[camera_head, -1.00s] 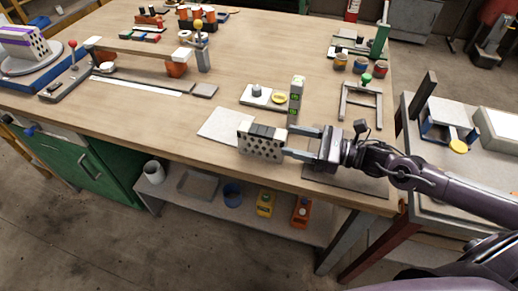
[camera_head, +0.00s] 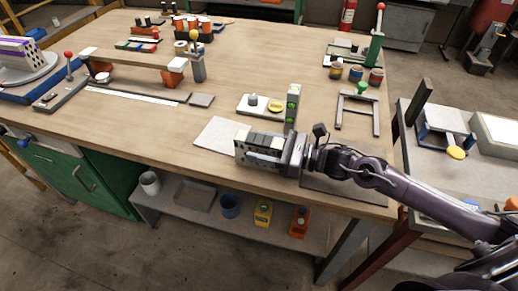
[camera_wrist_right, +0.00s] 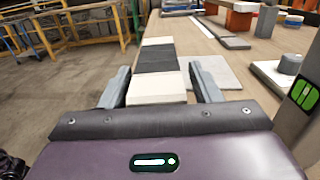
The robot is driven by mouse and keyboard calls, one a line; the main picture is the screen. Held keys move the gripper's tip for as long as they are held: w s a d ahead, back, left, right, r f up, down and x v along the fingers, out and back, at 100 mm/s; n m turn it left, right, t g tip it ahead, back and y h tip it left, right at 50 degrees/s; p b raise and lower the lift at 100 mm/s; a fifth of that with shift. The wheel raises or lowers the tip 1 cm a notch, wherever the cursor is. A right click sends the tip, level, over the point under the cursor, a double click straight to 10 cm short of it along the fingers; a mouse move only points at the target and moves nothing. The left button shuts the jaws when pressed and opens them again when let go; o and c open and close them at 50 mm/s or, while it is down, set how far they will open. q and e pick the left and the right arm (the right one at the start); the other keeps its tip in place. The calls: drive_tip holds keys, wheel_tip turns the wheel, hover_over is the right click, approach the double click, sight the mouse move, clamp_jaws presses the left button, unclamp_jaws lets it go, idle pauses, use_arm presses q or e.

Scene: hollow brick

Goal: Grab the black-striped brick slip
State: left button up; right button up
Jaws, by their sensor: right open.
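The black-striped brick slip (camera_head: 262,139) is a block with black and white bands on top, at the front edge of the workbench. In the wrist view, the slip (camera_wrist_right: 157,60) runs straight away from my right gripper. My right gripper (camera_head: 257,148) is open, and its fingers reach along both long sides of the slip. In the wrist view, the right gripper (camera_wrist_right: 159,82) has one finger on each side, with gaps to the slip. The near finger hides part of the slip's near side in the head view. My left gripper is not in view.
A pale sheet (camera_head: 218,135) lies beside the slip. A white block with a yellow disc (camera_head: 276,107) and a grey post with green windows (camera_head: 292,104) stand just behind. A metal frame (camera_head: 358,108) is to the right. The middle of the workbench (camera_head: 150,118) is clear.

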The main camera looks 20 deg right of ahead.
drive_tip(key=c, duration=1.1)
drive_tip(key=shift+c, duration=0.6)
drive_tip(key=shift+r, duration=0.1)
